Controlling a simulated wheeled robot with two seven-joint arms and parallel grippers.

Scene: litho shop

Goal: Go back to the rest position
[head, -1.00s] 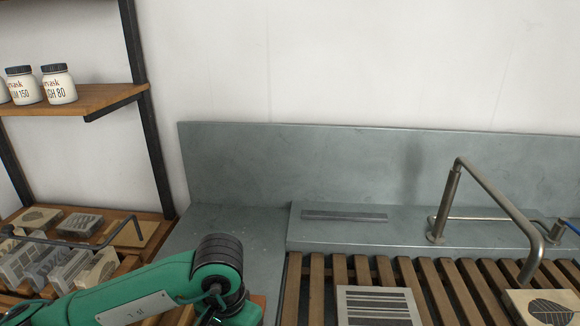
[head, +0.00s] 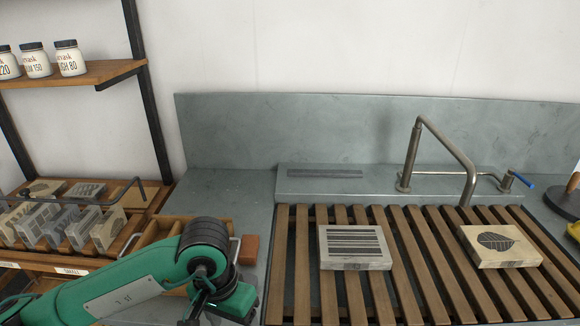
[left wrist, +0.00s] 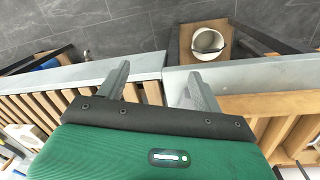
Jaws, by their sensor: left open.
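My left arm comes in from the lower left of the head view, green with a black ribbed joint, in front of the wooden tray and the sink. Its fingers are not clear in the head view. In the left wrist view my left gripper (left wrist: 155,85) has its two grey fingers spread apart, with nothing between them. The fingers are over the grey counter edge (left wrist: 130,68), with dark floor tiles beyond. My right gripper is in neither view.
A striped stone block (head: 355,247) and a leaf-pattern block (head: 499,246) lie on the slatted rack (head: 409,262). A metal faucet (head: 446,144) stands behind. Several blocks stand in a rack at left. Jars (head: 69,58) sit on a shelf.

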